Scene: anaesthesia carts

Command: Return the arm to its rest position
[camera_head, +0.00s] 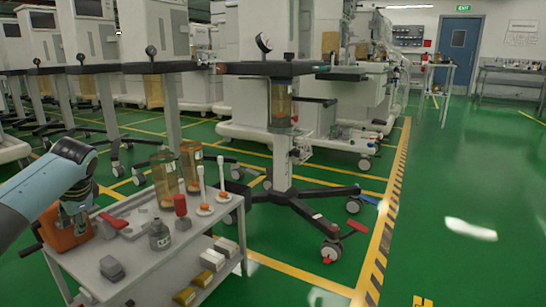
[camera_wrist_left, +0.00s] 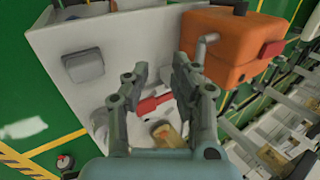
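My left arm (camera_head: 45,185) reaches in from the left in the head view. Its gripper (camera_head: 74,218) points down beside an orange box (camera_head: 58,238) on the grey cart; I cannot tell there whether they touch. In the left wrist view the two fingers (camera_wrist_left: 160,68) stand apart with nothing held between them. The orange box (camera_wrist_left: 232,45) is to the right of the fingers in that view. A red part (camera_wrist_left: 153,103) and a tan item (camera_wrist_left: 167,134) show beyond the gap. My right gripper is not in view.
The grey cart (camera_head: 160,273) carries amber canisters (camera_head: 164,178), a grey bottle (camera_head: 159,236), a red-topped item (camera_head: 181,205) and a small grey box (camera_head: 111,268). A wheeled stand (camera_head: 282,165) is behind it. Green floor (camera_head: 465,180) is open at the right.

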